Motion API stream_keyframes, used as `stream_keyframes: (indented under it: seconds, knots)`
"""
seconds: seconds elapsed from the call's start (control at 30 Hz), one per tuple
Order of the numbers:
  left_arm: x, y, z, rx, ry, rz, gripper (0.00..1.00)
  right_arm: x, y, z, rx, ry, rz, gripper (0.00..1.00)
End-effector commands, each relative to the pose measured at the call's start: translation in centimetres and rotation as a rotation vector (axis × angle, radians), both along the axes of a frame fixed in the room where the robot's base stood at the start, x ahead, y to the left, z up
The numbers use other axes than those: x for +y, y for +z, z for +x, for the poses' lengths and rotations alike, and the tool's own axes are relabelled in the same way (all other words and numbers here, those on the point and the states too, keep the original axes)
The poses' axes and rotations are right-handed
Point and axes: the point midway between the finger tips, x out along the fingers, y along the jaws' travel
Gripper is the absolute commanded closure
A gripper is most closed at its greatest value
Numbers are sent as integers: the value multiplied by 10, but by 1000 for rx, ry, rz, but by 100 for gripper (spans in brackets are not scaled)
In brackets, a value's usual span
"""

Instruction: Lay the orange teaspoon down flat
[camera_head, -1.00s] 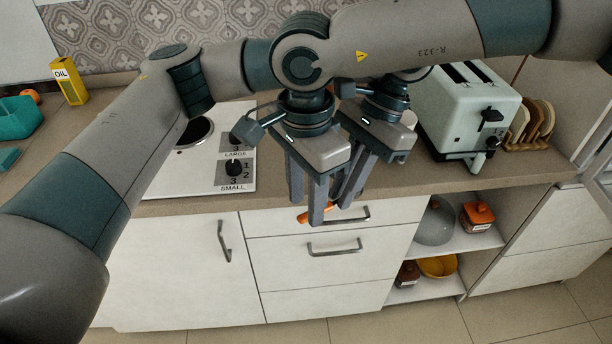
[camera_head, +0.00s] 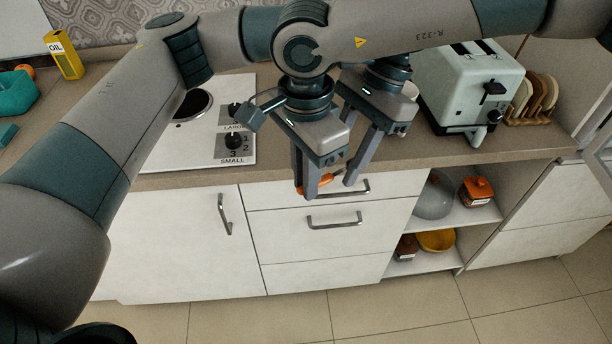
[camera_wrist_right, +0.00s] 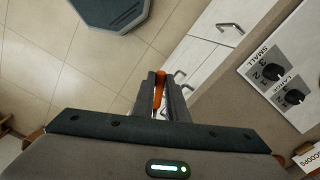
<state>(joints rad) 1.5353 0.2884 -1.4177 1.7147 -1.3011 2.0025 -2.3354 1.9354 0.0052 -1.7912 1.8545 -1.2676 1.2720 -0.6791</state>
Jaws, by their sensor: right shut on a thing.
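The orange teaspoon (camera_head: 325,180) is mostly hidden; a short orange piece shows between the fingers of my right gripper (camera_head: 306,194). My right gripper is shut on it, in front of the drawers, just below the counter's front edge. In the right wrist view, the spoon (camera_wrist_right: 159,88) is a narrow orange strip between the two fingers (camera_wrist_right: 160,80). I cannot tell its full tilt. My left gripper (camera_head: 352,182) is just behind and to the right of the right one. One finger shows clearly, the other is largely hidden, so its opening is unclear.
The wooden counter (camera_head: 285,172) holds a white hob (camera_head: 165,155) at left and a pale toaster (camera_head: 455,90) at right. A toast rack (camera_head: 535,100) stands beyond the toaster. Bare counter shows between hob and toaster. A drawer handle (camera_head: 335,220) is below the grippers.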

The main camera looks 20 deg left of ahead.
Motion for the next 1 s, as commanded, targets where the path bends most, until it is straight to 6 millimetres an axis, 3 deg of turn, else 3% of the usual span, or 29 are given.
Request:
stream_keyframes:
  seconds: [0.47,1.0]
  knots:
    - [-3,11,4,-3,1,1,66,0,0,0,0,0,0,100]
    - [-24,89,29,-3,1,1,66,0,0,0,0,0,0,100]
